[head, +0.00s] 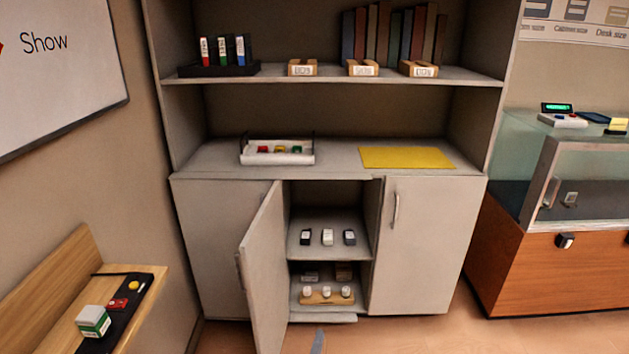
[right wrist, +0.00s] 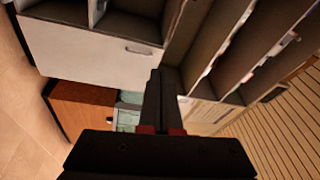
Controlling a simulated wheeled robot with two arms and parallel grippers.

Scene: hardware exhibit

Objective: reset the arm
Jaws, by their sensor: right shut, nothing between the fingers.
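My right gripper (right wrist: 162,74) shows in the right wrist view with its two dark fingers together, shut and empty. It points toward the shelf cabinet, which appears tilted in that view, and touches nothing that I can see. In the head view a small grey-blue sliver (head: 318,342) shows at the bottom edge, in front of the cabinet's open compartment; I cannot tell whether it is the tip of my right gripper. My left gripper is not in view.
The cabinet's middle door (head: 264,270) stands open, showing small items on inner shelves. The right door (head: 412,245) is shut. A white tray (head: 277,158) and yellow mat (head: 406,158) lie on the counter. A wooden bench (head: 60,310) is at left, a glass display case (head: 575,180) at right.

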